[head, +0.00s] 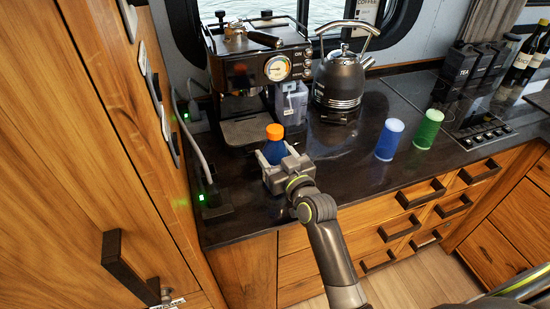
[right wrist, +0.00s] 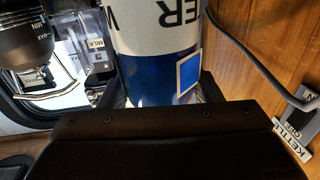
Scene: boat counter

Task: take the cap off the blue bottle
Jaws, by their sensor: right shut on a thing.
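The blue bottle (head: 272,151) stands on the dark counter in front of the coffee machine, with an orange cap (head: 274,131) on its top. My right gripper (head: 275,161) is shut on the bottle's body, below the cap. In the right wrist view the bottle (right wrist: 152,75) fills the gap between the jaws, showing blue plastic and a white label with part of a word. The cap is out of that view. The lower part of the bottle is hidden behind my gripper. My left gripper is not in view.
The coffee machine (head: 262,67) stands close behind the bottle, and a dark kettle (head: 339,82) stands to its right. A blue cup (head: 389,140) and a green cup (head: 428,129) stand farther right. A wooden wall (head: 110,150) rises at left. Counter between bottle and cups is clear.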

